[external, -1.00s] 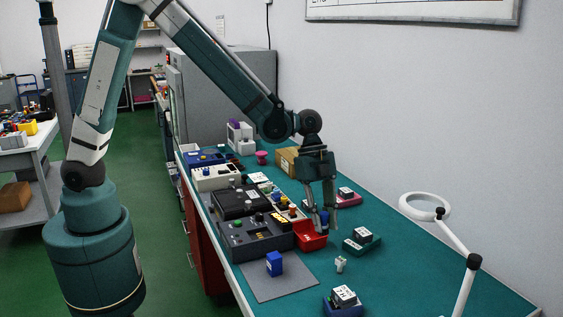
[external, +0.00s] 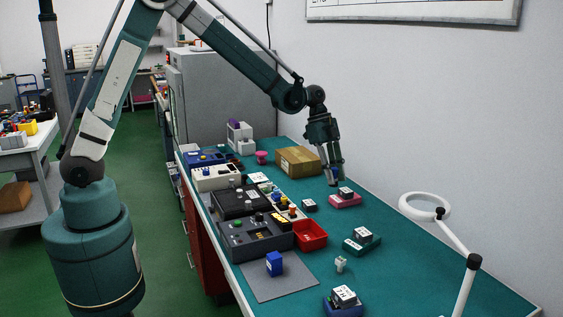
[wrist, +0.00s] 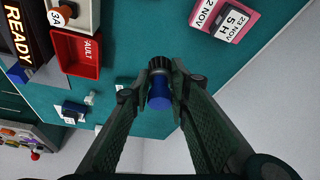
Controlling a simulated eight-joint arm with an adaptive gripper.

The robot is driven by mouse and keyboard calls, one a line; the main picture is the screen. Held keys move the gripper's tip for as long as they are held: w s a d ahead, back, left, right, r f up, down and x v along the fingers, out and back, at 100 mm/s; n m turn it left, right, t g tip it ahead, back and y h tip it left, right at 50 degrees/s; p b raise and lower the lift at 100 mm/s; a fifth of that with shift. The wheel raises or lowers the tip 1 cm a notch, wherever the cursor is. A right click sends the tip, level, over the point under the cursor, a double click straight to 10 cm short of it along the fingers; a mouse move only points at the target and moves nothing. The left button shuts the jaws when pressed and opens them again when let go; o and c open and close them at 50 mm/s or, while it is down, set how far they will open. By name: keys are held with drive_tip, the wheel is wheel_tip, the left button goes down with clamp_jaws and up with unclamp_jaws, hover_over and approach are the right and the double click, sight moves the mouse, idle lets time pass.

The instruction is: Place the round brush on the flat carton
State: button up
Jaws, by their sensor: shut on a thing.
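The round brush (wrist: 159,96), a blue cylinder with a dark ribbed end, is held between the fingertips of my gripper (wrist: 160,80) in the wrist view. In the external view my gripper (external: 334,178) hangs above the bench, and the brush is small and mostly hidden by the fingers there. The flat carton (external: 298,161), a brown cardboard box, lies on the bench to the left of and behind my gripper. The carton does not show in the wrist view.
A red FAULT bin (external: 310,236) stands in front of my gripper. A pink base with a date block (external: 345,200) is close below my gripper. A green base (external: 361,244) lies nearer the front. Dark consoles (external: 254,236) line the left edge.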

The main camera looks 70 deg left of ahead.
drive_tip(key=w+a+r+n+t+p, duration=0.15)
drive_tip(key=w+a, duration=0.25)
drive_tip(key=a, duration=0.8)
drive_tip(key=w+a+r+n+g+b, duration=0.15)
drive_tip(key=w+a, duration=0.25)
drive_tip(key=a, duration=0.9)
wheel_tip(320, 180, up, 2)
drive_tip(key=n+t+y+p, duration=0.1)
drive_tip(key=n+t+p, duration=0.1)
hover_over(301, 154)
drive_tip(key=s+a, duration=0.1)
drive_tip(key=shift+s, duration=0.2)
drive_tip(key=shift+f, duration=3.1)
drive_tip(key=shift+f, duration=0.1)
drive_tip(key=shift+f, duration=1.8)
drive_tip(key=shift+f, duration=0.1)
